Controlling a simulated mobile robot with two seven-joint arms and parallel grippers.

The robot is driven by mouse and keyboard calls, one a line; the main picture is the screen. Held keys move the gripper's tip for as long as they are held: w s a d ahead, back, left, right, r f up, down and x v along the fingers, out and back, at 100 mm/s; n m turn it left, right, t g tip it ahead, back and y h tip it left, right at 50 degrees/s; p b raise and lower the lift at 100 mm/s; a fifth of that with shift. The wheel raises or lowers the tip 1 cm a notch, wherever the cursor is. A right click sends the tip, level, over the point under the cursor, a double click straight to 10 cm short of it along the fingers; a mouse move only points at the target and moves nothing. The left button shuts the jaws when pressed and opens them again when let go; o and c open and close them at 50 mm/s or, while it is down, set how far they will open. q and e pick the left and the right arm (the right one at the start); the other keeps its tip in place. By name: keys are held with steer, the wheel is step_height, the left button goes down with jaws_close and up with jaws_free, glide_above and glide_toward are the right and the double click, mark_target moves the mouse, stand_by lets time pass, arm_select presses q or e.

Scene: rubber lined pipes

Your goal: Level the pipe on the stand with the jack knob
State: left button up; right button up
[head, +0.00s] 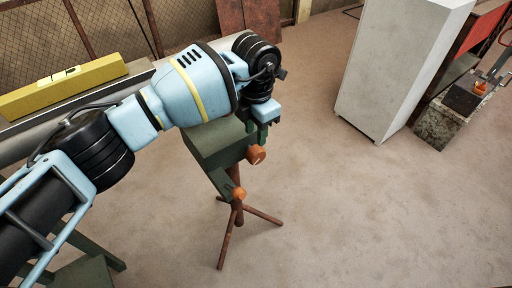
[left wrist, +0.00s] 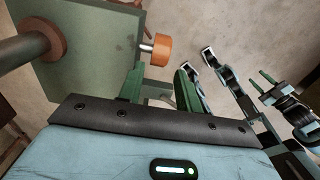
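A grey pipe (head: 22,148) runs behind my left arm, with a yellow level (head: 62,86) on top. I cannot read its bubble. The green stand (head: 212,143) has brown tripod legs, an upper orange knob (head: 257,154) and a lower orange knob (head: 239,193). My left gripper (head: 267,117) is above the upper knob. In the left wrist view its green fingers (left wrist: 159,88) are apart and empty. An orange knob (left wrist: 162,50) on a metal shaft lies beyond them, apart from them. What seems my right gripper (left wrist: 266,84) shows far off, two prongs apart.
A white cabinet (head: 397,65) stands at back right, beside a stained block (head: 447,122). A mesh fence (head: 110,30) and rusty panels (head: 248,18) line the back. Another green support (head: 85,268) stands at lower left. The floor right of the stand is clear.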

mark_target(251, 153)
arm_select(q)
step_height(251, 153, down, 6)
steer(key=shift+d+f, duration=0.1)
steer(key=shift+f, duration=0.55)
steer(key=c, duration=0.7)
steer(key=shift+a+r+t+h+p, duration=0.2)
steer(key=shift+t+h+p, duration=0.1)
steer(key=shift+h+p, duration=0.15)
steer(key=shift+s+a+t+h+p, duration=0.15)
steer(key=shift+a+t+h+p, duration=0.05)
steer(key=shift+t+h+p, duration=0.5)
steer(key=shift+s+a+f+t+h+p, duration=0.1)
steer(key=shift+f+t+h+p, duration=0.2)
steer(key=shift+t+h, duration=0.4)
steer(key=shift+s+a+f+t+h+p, duration=0.1)
steer(key=shift+t+h+p, duration=0.3)
steer(key=shift+h, duration=0.55)
arm_select(e)
steer(key=shift+t, duration=0.5)
steer(key=shift+w+d+r, duration=0.1)
steer(key=shift+w+r, duration=0.4)
steer(key=shift+r, duration=0.25)
steer(key=shift+w+d+r, duration=0.1)
steer(key=shift+w+r, duration=0.4)
steer(key=shift+r, duration=0.3)
steer(key=shift+w+d+r, duration=0.1)
steer(key=shift+w+r, duration=0.4)
steer(key=shift+r, duration=0.25)
